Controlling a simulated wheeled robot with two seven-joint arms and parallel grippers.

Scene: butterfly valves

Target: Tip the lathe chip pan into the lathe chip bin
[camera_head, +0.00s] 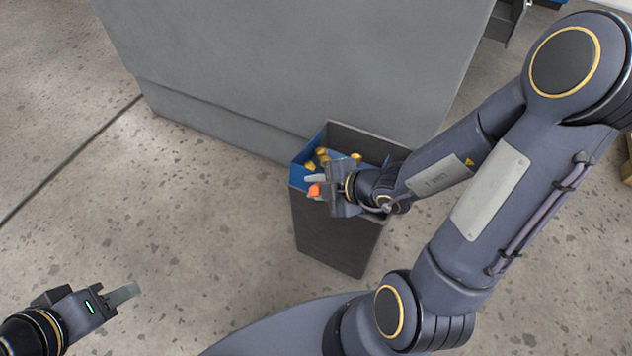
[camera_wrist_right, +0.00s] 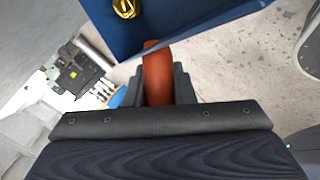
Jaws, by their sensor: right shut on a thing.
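The lathe chip bin (camera_head: 335,240) is a tall dark grey open box standing on the floor against a grey cabinet. The lathe chip pan (camera_head: 301,174) is blue and sits over the bin's mouth at its left side, holding several brass-coloured pieces (camera_head: 322,155). My right gripper (camera_head: 315,187) is shut on the pan's orange handle, in front of the pan. In the right wrist view, the orange-red handle (camera_wrist_right: 157,75) is between the fingers, below the blue pan wall (camera_wrist_right: 205,22). The gripper hides part of the pan. My left gripper (camera_head: 124,294) is low at the left, far from the bin, its jaw gap unclear.
The large grey cabinet (camera_head: 290,65) stands directly behind the bin. The speckled concrete floor (camera_head: 190,225) is clear left of and in front of the bin. A small brownish object (camera_head: 627,170) is at the right edge.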

